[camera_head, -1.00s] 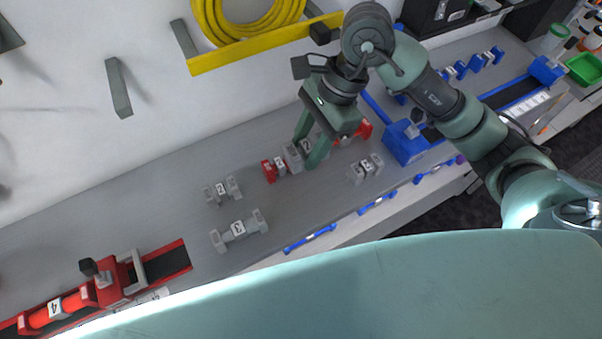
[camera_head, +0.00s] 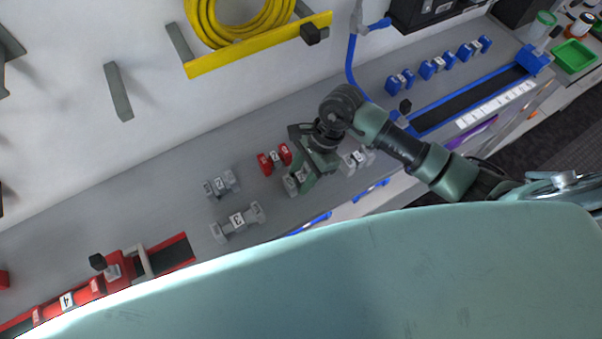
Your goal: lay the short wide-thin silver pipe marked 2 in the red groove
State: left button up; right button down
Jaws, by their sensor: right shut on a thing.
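My right gripper (camera_head: 305,181) is shut on a short silver pipe (camera_head: 291,186), partly hidden by the fingers; its mark is not readable now. The red groove (camera_head: 180,246) is a red-edged dark channel at the lower left. A red pipe marked 4 (camera_head: 66,299) lies in its left part, and a red block with a black knob (camera_head: 115,270) stands on it. A grey bracket (camera_head: 144,262) crosses the channel beside the block. The channel's right end looks empty. My left gripper is not in view.
Other silver pipes lie on the grey bench: a short one (camera_head: 222,184), a longer one (camera_head: 238,221) and one right of the gripper (camera_head: 357,160). A short red pipe (camera_head: 274,158) lies just behind the gripper. A blue channel (camera_head: 470,105) is at the right.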

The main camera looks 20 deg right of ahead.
jog(key=shift+f, duration=0.15)
jog(key=c, duration=0.9)
grip_release()
jog(key=shift+o, duration=0.2)
